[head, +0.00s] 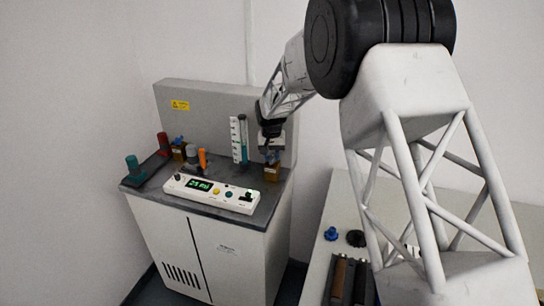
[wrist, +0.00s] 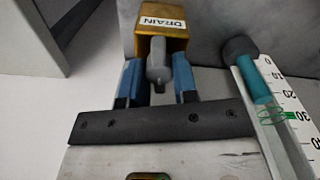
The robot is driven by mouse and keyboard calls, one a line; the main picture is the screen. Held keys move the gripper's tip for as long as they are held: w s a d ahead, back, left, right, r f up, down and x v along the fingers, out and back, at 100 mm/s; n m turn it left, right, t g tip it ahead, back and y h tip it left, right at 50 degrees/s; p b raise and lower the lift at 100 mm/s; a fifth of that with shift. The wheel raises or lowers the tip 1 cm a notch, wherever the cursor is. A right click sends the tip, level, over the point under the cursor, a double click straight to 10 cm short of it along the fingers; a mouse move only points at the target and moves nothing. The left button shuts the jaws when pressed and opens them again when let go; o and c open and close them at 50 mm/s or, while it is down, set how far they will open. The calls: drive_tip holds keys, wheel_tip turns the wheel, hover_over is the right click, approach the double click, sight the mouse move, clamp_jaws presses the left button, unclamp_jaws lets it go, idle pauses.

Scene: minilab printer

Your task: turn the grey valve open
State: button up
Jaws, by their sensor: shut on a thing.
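The grey valve handle (wrist: 157,62) stands in front of a brass block (wrist: 152,44) with a white DRAIN label in the wrist view. My gripper (wrist: 158,78) has one blue finger on each side of the handle and is shut on it. In the head view my gripper (head: 271,155) reaches down at the right end of the grey bench unit, just above the brass block (head: 272,173). The handle itself is hidden behind my gripper there.
A scaled tube with teal fluid (wrist: 262,90) stands close to the right of my gripper. A white control panel (head: 211,193) with a lit green display lies along the front of the unit. Teal (head: 134,167), orange (head: 202,158) and red (head: 163,142) parts stand at left.

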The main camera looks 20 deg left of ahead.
sight(272, 156)
drive_tip(key=shift+m, duration=0.6)
drive_tip(key=o, duration=0.9)
drive_tip(key=shift+a+r, duration=0.1)
drive_tip(key=shift+r, duration=3.8)
